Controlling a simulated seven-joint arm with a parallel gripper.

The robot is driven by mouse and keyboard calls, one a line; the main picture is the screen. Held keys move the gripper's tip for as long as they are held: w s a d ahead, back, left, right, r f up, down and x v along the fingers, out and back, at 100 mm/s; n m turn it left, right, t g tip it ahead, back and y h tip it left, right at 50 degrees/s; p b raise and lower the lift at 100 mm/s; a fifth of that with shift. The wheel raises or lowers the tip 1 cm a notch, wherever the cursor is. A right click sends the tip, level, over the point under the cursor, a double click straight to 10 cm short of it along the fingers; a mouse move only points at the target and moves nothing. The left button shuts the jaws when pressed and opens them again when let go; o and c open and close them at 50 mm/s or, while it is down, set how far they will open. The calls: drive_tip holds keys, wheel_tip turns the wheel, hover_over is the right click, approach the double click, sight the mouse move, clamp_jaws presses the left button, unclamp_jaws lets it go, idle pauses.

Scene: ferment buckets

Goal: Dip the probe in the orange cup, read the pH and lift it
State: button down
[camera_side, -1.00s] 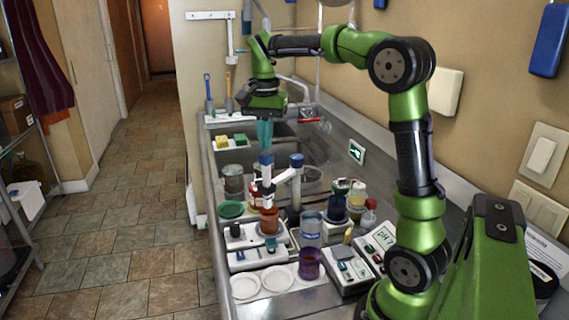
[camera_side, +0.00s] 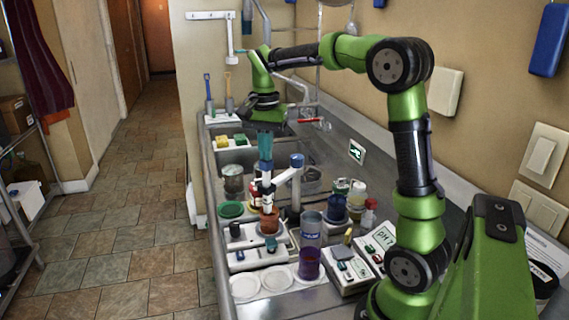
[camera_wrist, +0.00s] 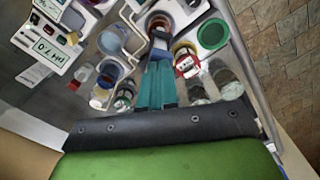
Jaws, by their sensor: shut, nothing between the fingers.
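The orange cup (camera_side: 269,222) stands on a white base in the side view. The fingers also show in the wrist view (camera_wrist: 158,66), below a brownish-rimmed cup (camera_wrist: 158,22).
A tall clear cylinder (camera_side: 310,228), white dishes (camera_side: 262,283), a green dish (camera_side: 230,210) and several bottles crowd around the stand. The sink lies behind.

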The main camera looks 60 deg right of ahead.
drive_tip(key=shift+f, duration=1.8)
drive_tip(key=shift+r, duration=2.5)
